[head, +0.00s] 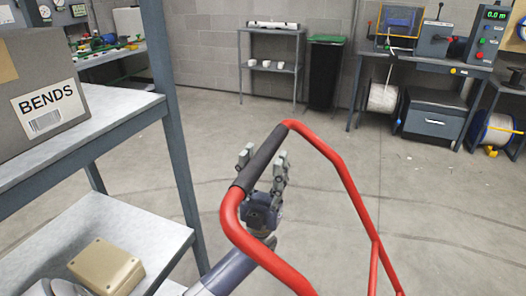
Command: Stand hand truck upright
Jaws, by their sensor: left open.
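The hand truck (337,165) shows as a red tubular frame in the lower middle, with a black grip (260,158) on its top bar. Its lower part is outside the picture, so I cannot tell how far it tilts. My left gripper (264,165) is at the black grip, its fingers pointing up on either side of it in the picture. The fingers are open. I cannot tell whether they touch the grip. My right gripper is not in view.
A grey shelf unit (178,160) stands close on the left, with a cardboard box (40,92) labelled BENDS and a beige box (106,266). A black bin (325,75) with a green lid and a workbench (420,62) stand at the back. Floor between is clear.

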